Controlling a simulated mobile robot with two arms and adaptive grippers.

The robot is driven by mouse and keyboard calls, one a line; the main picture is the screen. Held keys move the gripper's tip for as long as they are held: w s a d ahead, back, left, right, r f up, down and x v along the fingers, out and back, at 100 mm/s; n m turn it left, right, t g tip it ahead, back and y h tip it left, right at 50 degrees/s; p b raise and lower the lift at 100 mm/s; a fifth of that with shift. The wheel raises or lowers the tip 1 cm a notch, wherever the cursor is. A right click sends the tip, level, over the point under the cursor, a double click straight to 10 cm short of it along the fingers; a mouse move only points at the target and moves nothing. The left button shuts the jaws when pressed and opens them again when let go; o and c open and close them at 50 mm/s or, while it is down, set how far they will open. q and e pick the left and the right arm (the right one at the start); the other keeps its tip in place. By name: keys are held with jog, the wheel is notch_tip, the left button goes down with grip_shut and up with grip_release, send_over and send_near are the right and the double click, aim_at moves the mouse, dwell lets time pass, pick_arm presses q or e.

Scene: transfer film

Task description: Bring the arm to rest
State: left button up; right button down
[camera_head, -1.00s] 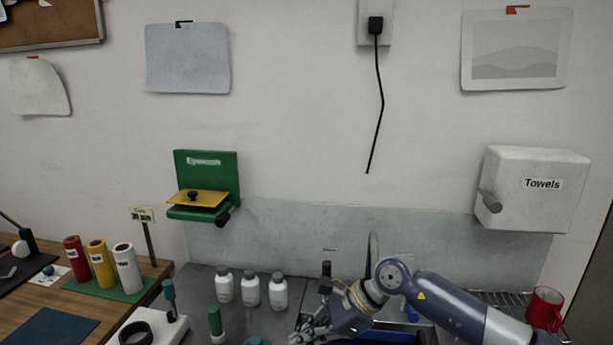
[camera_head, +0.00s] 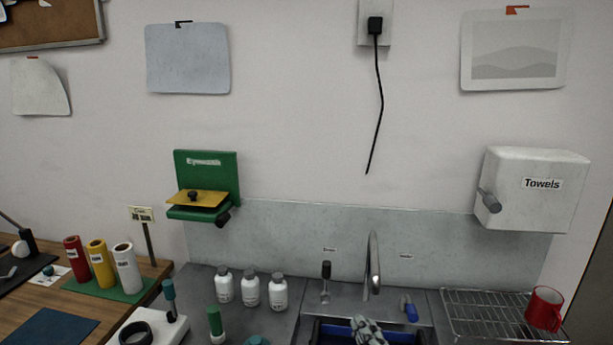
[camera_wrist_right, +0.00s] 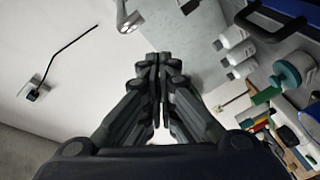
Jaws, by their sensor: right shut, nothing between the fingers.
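My right gripper (camera_head: 368,330) shows only as grey finger parts at the bottom edge of the head view, in front of the sink (camera_head: 425,318) and over the blue tub (camera_head: 330,329) in it. In the right wrist view my right gripper (camera_wrist_right: 160,60) has its dark fingers together, with nothing between them. The rest of the right arm is out of the head view. My left gripper is in neither view.
A faucet (camera_head: 374,262) rises behind the sink. Three white bottles (camera_head: 250,290) stand left of it. A red mug (camera_head: 544,308) sits on the drying rack (camera_head: 480,312) at right. A towel dispenser (camera_head: 535,190) hangs above.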

jog(key=s+d+f+m+g+h, duration=0.2)
jog(key=s+d+f+m+g, duration=0.25)
jog(key=s+f, duration=0.4)
jog(key=s+d+f+m+g, duration=0.2)
jog(key=s+f+m+g, duration=0.15)
jog(key=s+f, duration=0.45)
jog(key=s+d+f+m+g, duration=0.3)
jog(key=s+f+g, duration=0.15)
jog(key=s, duration=0.75)
notch_tip(320, 180, down, 32)
jog(key=s+r+g+b, duration=0.1)
jog(key=s+g+b, duration=0.15)
jog(key=b, duration=0.35)
jog(key=s+d+f+b, duration=0.1)
jog(key=s+f+b, duration=0.1)
jog(key=s+f, duration=0.6)
jog(key=s+d+f+g+b, duration=0.1)
jog(key=s+f+b, duration=0.1)
jog(key=s+f, duration=0.6)
notch_tip(320, 180, down, 5)
jog(key=shift+s+d+f, duration=0.1)
jog(key=shift+s+d, duration=0.1)
jog(key=shift+d, duration=0.05)
